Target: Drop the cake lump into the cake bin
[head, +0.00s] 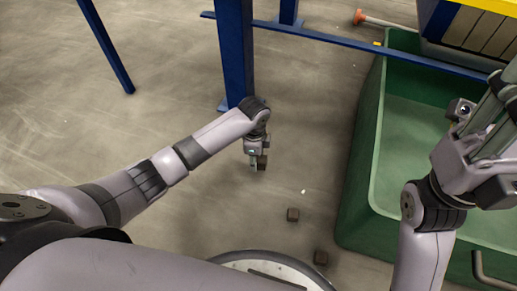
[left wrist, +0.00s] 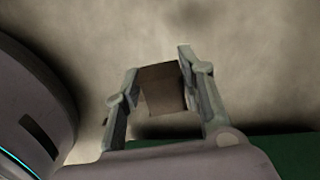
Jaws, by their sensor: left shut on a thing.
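My left gripper (head: 258,167) is shut on a dark brown cake lump (head: 263,161), low over the concrete floor beside a blue post. In the left wrist view the lump (left wrist: 163,88) sits between the two fingers of my left gripper (left wrist: 160,95). The large green cake bin (head: 361,160) stands to the right of the held lump, with open floor between them. Its visible inside floor looks bare. My right gripper (head: 492,115) is raised in front of the bin's right part, partly cut off by the picture edge; its opening is unclear.
A blue frame with a post (head: 235,55) and a crossbar (head: 330,36) stands behind. An orange-ended handle (head: 385,22) lies at the back.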

